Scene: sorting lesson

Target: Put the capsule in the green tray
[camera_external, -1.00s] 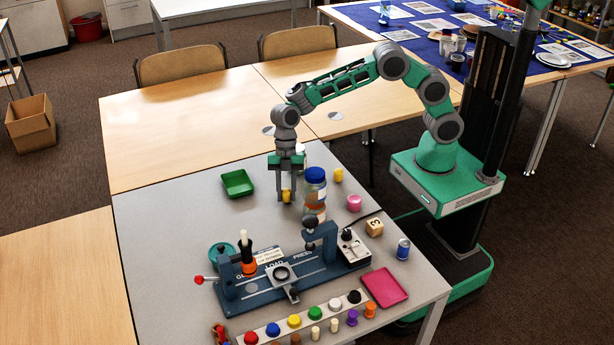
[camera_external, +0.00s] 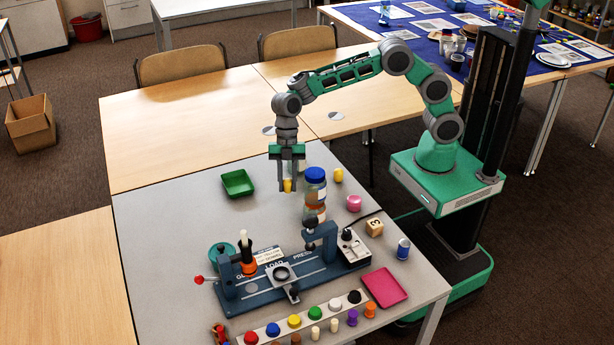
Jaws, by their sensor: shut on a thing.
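My gripper (camera_external: 287,187) points down and is shut on a small yellow capsule (camera_external: 287,185), holding it between the fingertips above the grey table. The fingers hide part of the capsule. The green tray (camera_external: 238,183) lies on the table to the left of my gripper; it looks empty. The gap between the capsule and the table is hard to judge from this view.
A blue-lidded jar (camera_external: 315,188) stands just right of my gripper. A blue press fixture (camera_external: 250,300) and a pink tray (camera_external: 384,287) are nearer. The table between gripper and green tray is clear.

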